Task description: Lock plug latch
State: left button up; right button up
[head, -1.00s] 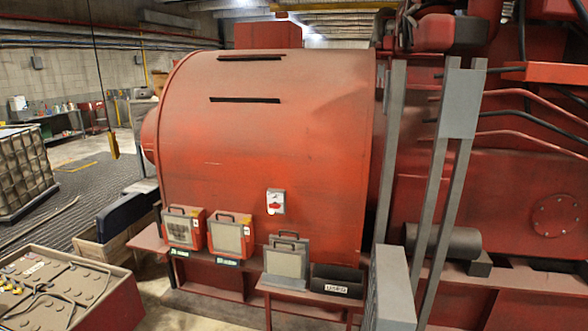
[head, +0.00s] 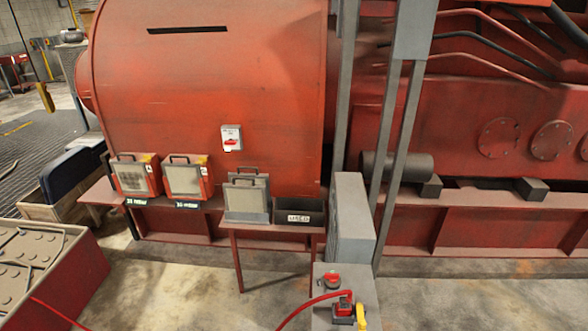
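A red plug (head: 344,304) with a red cable (head: 305,306) stands on a grey box (head: 364,287) at the bottom edge of the head view. A yellow part (head: 361,318), perhaps the latch, is beside the plug and is cut off by the edge. I cannot tell whether it is locked. A red knob (head: 332,280) sits behind the plug on the same box. Neither of my grippers is in view.
A grey cabinet (head: 350,222) and grey posts (head: 396,130) stand behind the box. A shelf with red-framed filters (head: 184,178) and a USED bin (head: 299,215) is to the left.

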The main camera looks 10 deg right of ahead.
aim_at(361, 322)
jog(key=u, duration=0.2)
jog(key=i, duration=0.2)
jog(key=z, duration=1.25)
